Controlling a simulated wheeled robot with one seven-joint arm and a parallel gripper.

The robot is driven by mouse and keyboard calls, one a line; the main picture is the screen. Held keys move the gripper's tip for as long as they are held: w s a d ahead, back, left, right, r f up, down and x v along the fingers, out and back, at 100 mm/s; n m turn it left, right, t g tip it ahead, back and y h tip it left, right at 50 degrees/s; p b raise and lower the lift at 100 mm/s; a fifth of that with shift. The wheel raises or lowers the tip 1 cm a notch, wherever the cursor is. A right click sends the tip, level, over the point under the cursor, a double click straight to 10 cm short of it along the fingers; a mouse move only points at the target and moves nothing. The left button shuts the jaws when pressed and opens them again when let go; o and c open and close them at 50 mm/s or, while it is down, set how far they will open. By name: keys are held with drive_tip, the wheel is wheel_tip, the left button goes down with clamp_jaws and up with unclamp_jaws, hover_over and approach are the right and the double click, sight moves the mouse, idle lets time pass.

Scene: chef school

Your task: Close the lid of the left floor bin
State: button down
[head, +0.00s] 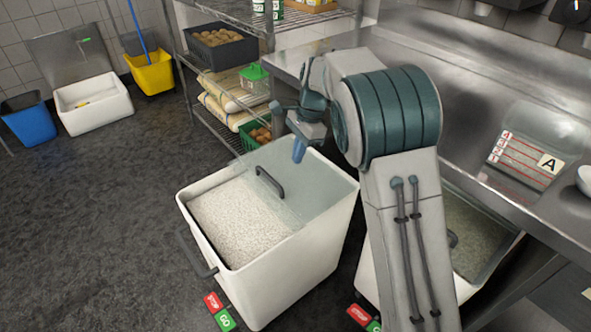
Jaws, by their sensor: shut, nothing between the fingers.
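The left floor bin (290,285) is a white, open-topped tub on the floor, filled with pale grains (235,220). Its clear lid (310,180), with a dark handle (268,182), shows over the back right part of the opening. The grains at the front left look uncovered. The lid's exact tilt is hard to tell through the clear plastic. My gripper (298,152) is shut and empty, fingers pointing down, near the bin's back edge and to the right of the lid handle in the picture. Whether it touches the lid cannot be told.
A second white bin (368,278) stands to the right, partly hidden by my arm, under the steel counter (480,90). A wire shelf (205,125) with sacks and crates stands behind. A blue bin (28,122), white tub (95,105) and yellow bucket (153,75) are far left. The left floor is clear.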

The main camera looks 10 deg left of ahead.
drive_tip(key=b, duration=0.3)
hover_over(286, 196)
drive_tip(key=d, duration=0.1)
drive_tip(key=f, duration=0.9)
drive_tip(key=shift+w+d, duration=0.15)
drive_tip(key=shift+w, duration=0.25)
drive_tip(key=shift+p, duration=0.3)
